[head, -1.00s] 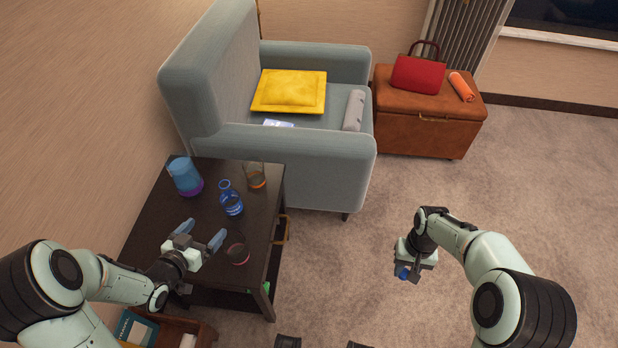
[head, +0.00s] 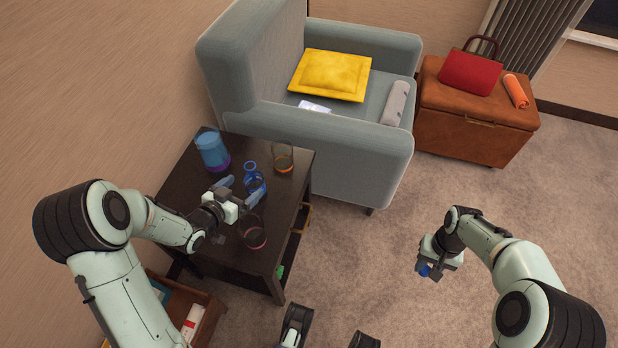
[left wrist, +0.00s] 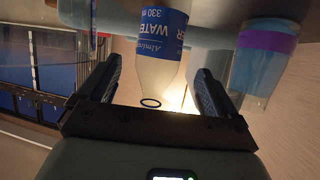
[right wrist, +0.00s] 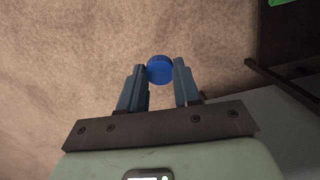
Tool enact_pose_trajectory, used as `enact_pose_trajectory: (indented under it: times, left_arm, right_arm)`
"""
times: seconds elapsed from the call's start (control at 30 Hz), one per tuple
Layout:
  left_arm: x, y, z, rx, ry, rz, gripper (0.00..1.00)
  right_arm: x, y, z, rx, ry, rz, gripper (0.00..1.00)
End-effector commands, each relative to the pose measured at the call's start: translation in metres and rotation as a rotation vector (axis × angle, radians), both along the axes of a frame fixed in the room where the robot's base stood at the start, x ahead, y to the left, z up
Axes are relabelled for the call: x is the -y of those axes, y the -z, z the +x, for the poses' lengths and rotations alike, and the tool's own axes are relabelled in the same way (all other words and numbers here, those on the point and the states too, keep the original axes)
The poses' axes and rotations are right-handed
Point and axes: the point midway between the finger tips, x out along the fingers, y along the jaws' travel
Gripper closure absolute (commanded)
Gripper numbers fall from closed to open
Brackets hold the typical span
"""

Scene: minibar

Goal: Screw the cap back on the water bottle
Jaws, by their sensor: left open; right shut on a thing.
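The water bottle (head: 254,182), with a blue label, stands on the dark side table (head: 180,188). In the left wrist view the bottle (left wrist: 160,45) appears upside down, its uncapped mouth lying between the finger lines. My left gripper (head: 240,190) is open just in front of the bottle, apart from it or nearly touching; I cannot tell which. My right gripper (head: 427,268) is shut on the blue cap (right wrist: 160,69), held between its fingertips over the carpet, well to the right of the table. The cap (head: 424,270) also shows in the head view.
A blue cup with a purple band (head: 212,150) stands left of the bottle. A glass with an orange band (head: 283,157) stands right behind it; another glass (head: 253,235) is near the front edge. A grey armchair (head: 360,150) stands behind. The carpet between table and right arm is clear.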

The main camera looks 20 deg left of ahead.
Motion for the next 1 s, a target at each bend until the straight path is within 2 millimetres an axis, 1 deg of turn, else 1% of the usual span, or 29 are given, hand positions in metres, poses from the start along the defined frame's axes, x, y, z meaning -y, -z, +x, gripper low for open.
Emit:
enact_pose_trajectory:
  times: [0.03, 0.1, 0.2, 0.57, 0.67, 0.8, 0.9, 1.0]
  left_arm:
    - [0.002, 0.005, 0.009, 0.001, 0.004, -0.001, 0.08]
    - [0.002, 0.009, 0.017, 0.0, 0.002, -0.001, 0.08]
    - [0.002, 0.011, 0.024, 0.0, 0.001, 0.0, 0.08]
    - [0.003, 0.011, 0.027, 0.0, 0.001, 0.0, 0.08]
    - [0.005, 0.017, 0.036, 0.002, 0.002, -0.001, 0.08]
    - [0.008, 0.029, 0.056, 0.001, 0.002, -0.001, 0.08]
    - [0.009, 0.032, 0.067, 0.001, 0.002, -0.001, 0.08]
    - [0.009, 0.033, 0.072, 0.0, 0.001, 0.0, 0.08]
  right_arm:
    - [0.0, 0.005, 0.0, -0.002, 0.0, 0.0, 0.95]
    - [0.0, 0.008, 0.001, -0.003, 0.0, 0.0, 0.95]
    - [0.0, 0.01, 0.001, -0.003, 0.0, 0.0, 0.95]
    - [0.0, 0.01, 0.001, -0.003, 0.0, 0.0, 0.95]
    - [0.0, 0.017, 0.001, -0.005, 0.0, 0.0, 0.95]
    - [0.0, 0.028, 0.002, -0.009, 0.0, 0.0, 0.95]
    - [0.0, 0.031, 0.003, -0.009, 0.0, 0.0, 0.95]
    - [0.0, 0.032, 0.003, -0.009, 0.0, 0.0, 0.95]
